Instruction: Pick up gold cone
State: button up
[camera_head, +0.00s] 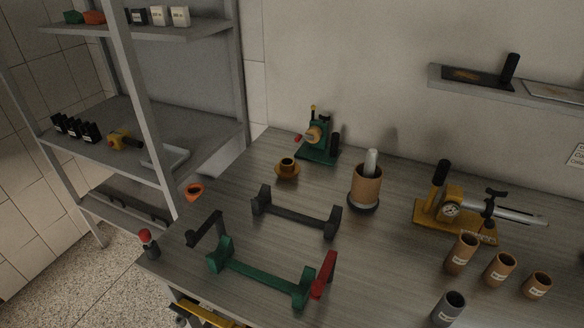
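A small gold-brown piece (287,170) with a flared, saucer-like base and a dark round opening on top stands near the back left of the grey wood-grain table (350,255). It is the closest match to a gold cone, but it is small and I cannot make out its shape fully. It stands upright and apart from its neighbours. My gripper is not in view, and nothing in view touches this piece.
A green device (320,140) stands behind it, a brown cylinder (366,187) to its right. A dark rack (295,212) and a green rack (260,275) lie in front. A yellow press (455,215) and several brown cups stand right. A shelf unit (140,130) borders the left.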

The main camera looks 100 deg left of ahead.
aim_at(287, 170)
jog(key=u, duration=3.5)
jog(key=k, duration=1.3)
jog(key=u, duration=0.65)
jog(key=i, duration=0.65)
jog(key=u, duration=0.5)
jog(key=i, duration=0.8)
jog(key=z, duration=0.45)
